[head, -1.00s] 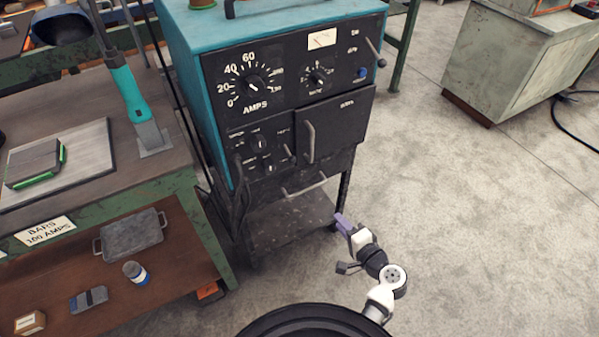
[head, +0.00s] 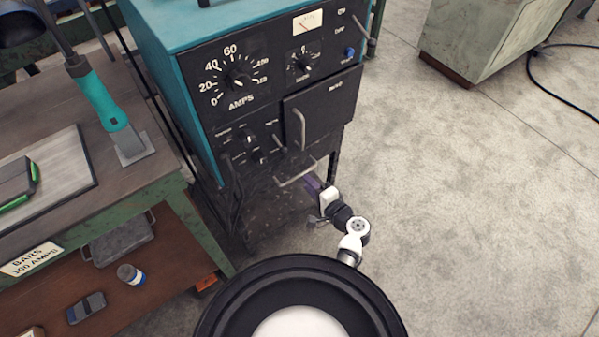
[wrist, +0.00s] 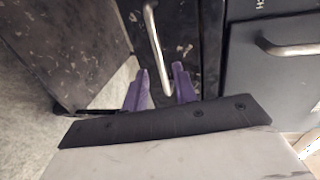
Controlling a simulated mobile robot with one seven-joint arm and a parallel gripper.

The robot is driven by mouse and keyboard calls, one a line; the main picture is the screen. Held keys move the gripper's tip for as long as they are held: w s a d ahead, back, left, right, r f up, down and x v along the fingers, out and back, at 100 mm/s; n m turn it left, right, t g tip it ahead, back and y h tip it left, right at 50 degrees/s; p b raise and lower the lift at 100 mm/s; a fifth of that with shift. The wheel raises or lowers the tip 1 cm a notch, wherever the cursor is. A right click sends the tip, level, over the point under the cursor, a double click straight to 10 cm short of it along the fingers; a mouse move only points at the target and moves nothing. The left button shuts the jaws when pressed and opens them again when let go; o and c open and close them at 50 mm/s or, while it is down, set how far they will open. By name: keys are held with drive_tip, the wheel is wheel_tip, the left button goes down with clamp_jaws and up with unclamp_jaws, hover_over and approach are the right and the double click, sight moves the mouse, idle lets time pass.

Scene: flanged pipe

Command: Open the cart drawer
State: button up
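The cart drawer (head: 262,202) has a dark, scuffed front under the teal welding machine (head: 160,35), and it looks shut. Its light metal bar handle (head: 297,172) runs along the upper part. My gripper (head: 313,187) is just below the handle's right end in the head view. In the wrist view my gripper (wrist: 161,70) has its two purple fingers apart. The drawer handle (wrist: 154,35) shows between them, with the drawer front (wrist: 188,35) behind. No grip on the bar shows, and I cannot tell whether a finger touches it.
A door with an upright handle (head: 300,130) is above the drawer. That door's handle also shows in the wrist view (wrist: 285,48). A green workbench (head: 170,195) stands close on the left, with cables between it and the cart.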

sight(300, 174)
drive_tip(key=x, duration=0.6)
drive_tip(key=shift+p, duration=0.35)
drive_tip(key=shift+c, duration=0.5)
clamp_jaws()
